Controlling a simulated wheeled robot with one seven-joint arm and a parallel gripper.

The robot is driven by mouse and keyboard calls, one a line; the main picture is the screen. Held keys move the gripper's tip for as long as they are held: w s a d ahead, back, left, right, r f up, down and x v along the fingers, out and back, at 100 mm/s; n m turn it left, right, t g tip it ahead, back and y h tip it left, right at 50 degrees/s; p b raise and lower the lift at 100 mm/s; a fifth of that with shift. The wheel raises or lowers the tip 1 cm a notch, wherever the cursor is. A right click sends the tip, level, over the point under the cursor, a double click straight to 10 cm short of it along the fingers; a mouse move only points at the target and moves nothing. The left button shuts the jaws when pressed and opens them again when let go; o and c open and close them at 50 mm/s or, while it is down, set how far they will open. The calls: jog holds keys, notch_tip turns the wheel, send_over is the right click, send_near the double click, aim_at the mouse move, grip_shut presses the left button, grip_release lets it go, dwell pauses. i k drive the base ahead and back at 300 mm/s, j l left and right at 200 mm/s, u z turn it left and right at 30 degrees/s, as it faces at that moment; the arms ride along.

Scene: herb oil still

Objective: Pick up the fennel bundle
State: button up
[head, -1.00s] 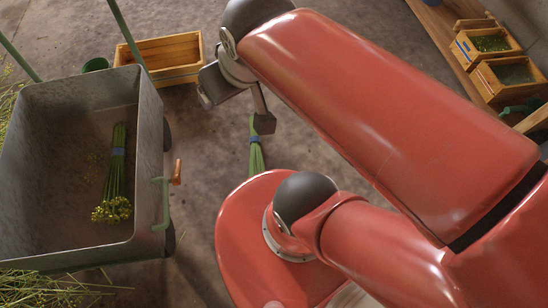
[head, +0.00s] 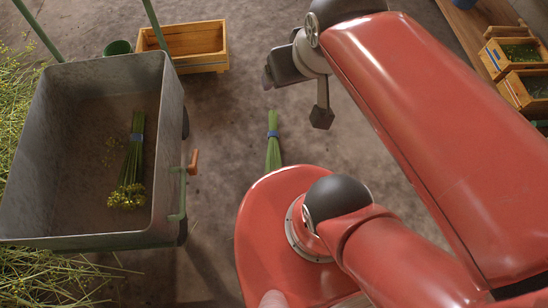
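A bundle of green stems (head: 273,148) with a blue tie lies on the floor in the middle of the head view. Its lower end is hidden behind my red base. A second bundle (head: 132,165), with a blue tie and yellow flower heads like fennel, lies inside the grey metal cart (head: 88,242) at left. My gripper (head: 295,98) is above and to the right of the floor bundle in the picture. Its two dark fingers are spread wide apart with nothing between them. It appears clear of both bundles.
A wooden crate (head: 200,46) and a green pot (head: 117,47) stand beyond the cart. The cart has an orange-tipped handle (head: 193,162) on its right side. Loose flowering stalks (head: 40,275) lie around its left and front. Small wooden boxes (head: 515,52) stand at upper right.

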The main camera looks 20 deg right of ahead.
aim_at(273, 162)
jog(key=k+l+z, duration=0.1)
jog(key=z, duration=0.3)
jog(key=k+l+z, duration=0.15)
jog(key=z, duration=0.3)
